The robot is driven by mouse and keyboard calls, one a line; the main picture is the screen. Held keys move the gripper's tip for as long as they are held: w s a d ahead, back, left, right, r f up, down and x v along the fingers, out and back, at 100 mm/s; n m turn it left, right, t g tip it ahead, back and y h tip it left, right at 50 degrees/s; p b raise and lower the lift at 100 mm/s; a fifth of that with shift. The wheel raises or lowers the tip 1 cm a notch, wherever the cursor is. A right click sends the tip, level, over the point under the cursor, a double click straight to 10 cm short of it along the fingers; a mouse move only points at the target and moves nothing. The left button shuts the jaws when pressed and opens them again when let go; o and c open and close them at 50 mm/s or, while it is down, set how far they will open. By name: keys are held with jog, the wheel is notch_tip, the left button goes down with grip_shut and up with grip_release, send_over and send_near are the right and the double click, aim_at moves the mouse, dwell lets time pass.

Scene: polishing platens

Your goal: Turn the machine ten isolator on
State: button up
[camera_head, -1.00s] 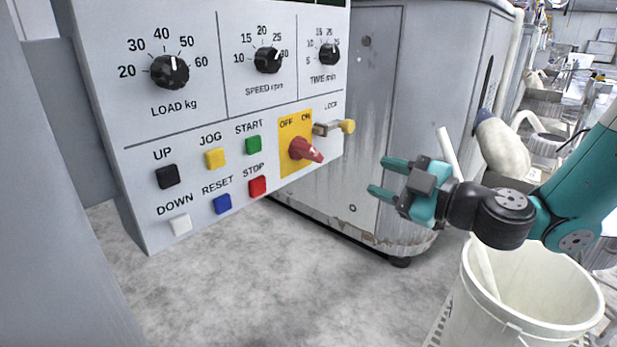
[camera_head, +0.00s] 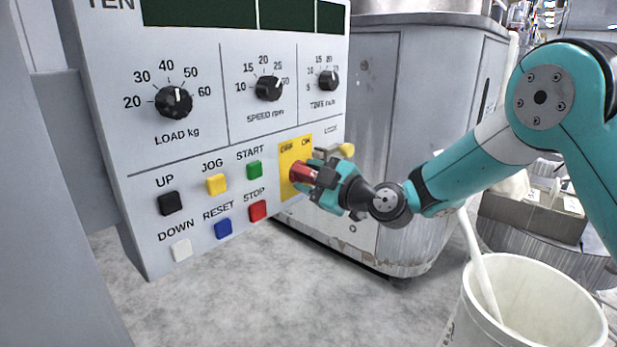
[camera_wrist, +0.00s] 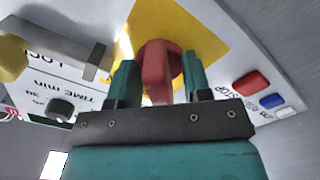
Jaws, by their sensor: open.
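The isolator is a red rotary handle (camera_head: 301,173) on a yellow plate (camera_head: 287,158) marked OFF and ON, at the lower right of the panel marked TEN (camera_head: 112,60). In the wrist view the red handle (camera_wrist: 157,68) stands between the two teal fingers. My gripper (camera_head: 318,176) is open around the handle, one finger on each side. Whether the fingers touch it, I cannot tell. In the head view my gripper hides part of the handle, so its pointing direction is unclear.
A brass-coloured lock piece (camera_head: 346,150) sticks out just right of the yellow plate, close to my gripper. The red STOP button (camera_head: 257,210) and green START button (camera_head: 254,169) are to the left. A white bucket (camera_head: 530,310) stands at lower right.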

jog(key=shift+w+a, duration=0.15)
jog(key=shift+c, duration=0.3)
grip_shut()
